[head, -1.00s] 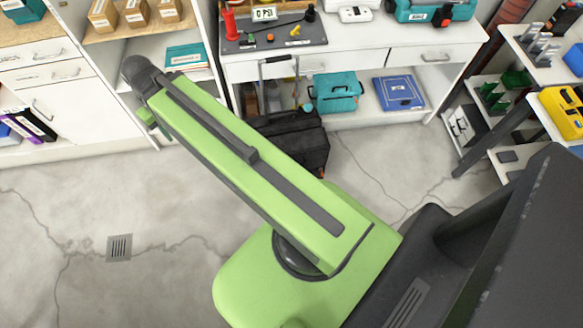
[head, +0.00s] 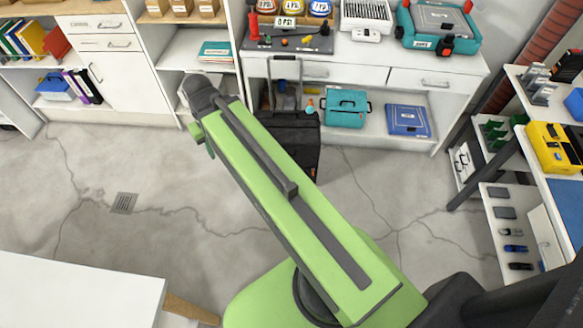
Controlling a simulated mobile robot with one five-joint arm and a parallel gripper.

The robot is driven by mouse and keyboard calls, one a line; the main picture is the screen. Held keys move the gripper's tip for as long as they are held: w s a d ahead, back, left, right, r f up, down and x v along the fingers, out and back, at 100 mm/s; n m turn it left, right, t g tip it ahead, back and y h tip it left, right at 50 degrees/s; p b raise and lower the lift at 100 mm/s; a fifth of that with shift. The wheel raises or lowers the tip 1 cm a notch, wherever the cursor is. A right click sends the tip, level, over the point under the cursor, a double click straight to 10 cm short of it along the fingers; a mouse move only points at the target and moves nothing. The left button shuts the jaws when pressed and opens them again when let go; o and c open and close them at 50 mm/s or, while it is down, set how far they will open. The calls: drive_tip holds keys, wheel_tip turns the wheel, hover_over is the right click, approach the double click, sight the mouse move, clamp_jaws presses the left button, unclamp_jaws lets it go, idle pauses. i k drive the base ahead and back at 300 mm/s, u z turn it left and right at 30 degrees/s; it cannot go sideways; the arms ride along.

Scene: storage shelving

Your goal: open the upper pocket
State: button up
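A black upright trolley bag (head: 302,143) with a raised pull handle (head: 284,60) stands on the floor in front of the white workbench, in the upper middle of the head view. My green arm crosses in front of it and hides its left and lower parts. Separate pockets and zips on the bag cannot be made out. My gripper is not in view; only my upper arm, its dark far joint and a small green piece beneath that joint show.
The white workbench (head: 437,78) carries tools and cases, with a teal case (head: 346,108) and blue case (head: 408,120) on its lower shelf. Shelving (head: 470,172) stands at right. A white tabletop (head: 75,300) is at lower left. Grey floor between is open.

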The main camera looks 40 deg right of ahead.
sight(301, 145)
drive_tip(key=z, duration=0.9)
drive_tip(key=i, duration=1)
drive_tip(key=k, duration=0.65)
drive_tip(key=u, duration=2.95)
drive_tip(key=k, duration=0.5)
drive_tip(key=z, duration=0.65)
drive_tip(key=i, duration=0.2)
drive_tip(key=u, duration=0.3)
